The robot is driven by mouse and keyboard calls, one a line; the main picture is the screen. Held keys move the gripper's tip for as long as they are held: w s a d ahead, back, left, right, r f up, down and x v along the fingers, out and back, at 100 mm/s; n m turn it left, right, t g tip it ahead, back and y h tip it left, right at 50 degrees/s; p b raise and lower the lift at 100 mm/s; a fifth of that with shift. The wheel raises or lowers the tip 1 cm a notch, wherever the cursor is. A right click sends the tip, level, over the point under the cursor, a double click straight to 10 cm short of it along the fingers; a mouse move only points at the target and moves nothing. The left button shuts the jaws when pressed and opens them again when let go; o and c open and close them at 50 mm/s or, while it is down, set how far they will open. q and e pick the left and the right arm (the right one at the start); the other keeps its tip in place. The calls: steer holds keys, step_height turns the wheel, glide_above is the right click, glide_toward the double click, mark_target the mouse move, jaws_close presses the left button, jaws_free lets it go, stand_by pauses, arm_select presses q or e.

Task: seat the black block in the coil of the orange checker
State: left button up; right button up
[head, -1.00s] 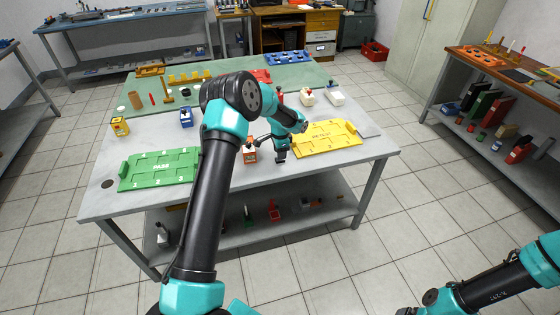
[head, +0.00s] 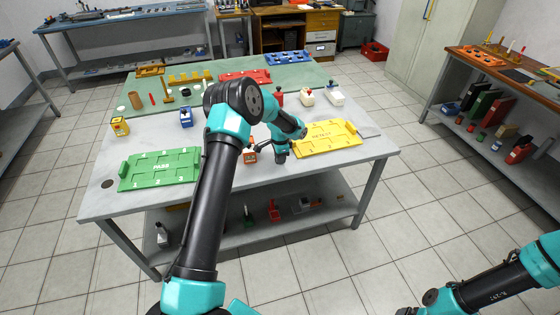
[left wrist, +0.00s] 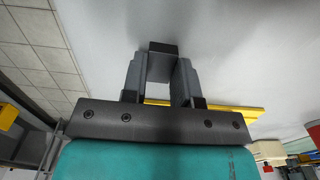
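The orange checker (head: 250,156) stands upright on the grey table, just left of my left gripper (head: 281,154) in the head view. My arm partly covers it, and its coil cannot be made out. In the left wrist view my left gripper (left wrist: 161,72) has its two grey fingers close together on a small black block (left wrist: 163,48) at their tips. In the head view the block cannot be told apart from the dark fingertips. My right arm shows at the lower right, but its gripper is out of the picture.
A yellow tray (head: 327,139) lies just right of my left gripper, and a green PASS tray (head: 160,170) lies to the left. White bottles (head: 335,95) stand behind the yellow tray. Bare table lies in front.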

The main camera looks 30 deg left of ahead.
arm_select(q)
steer(key=shift+c, duration=1.3)
steer(key=shift+r, duration=2.5)
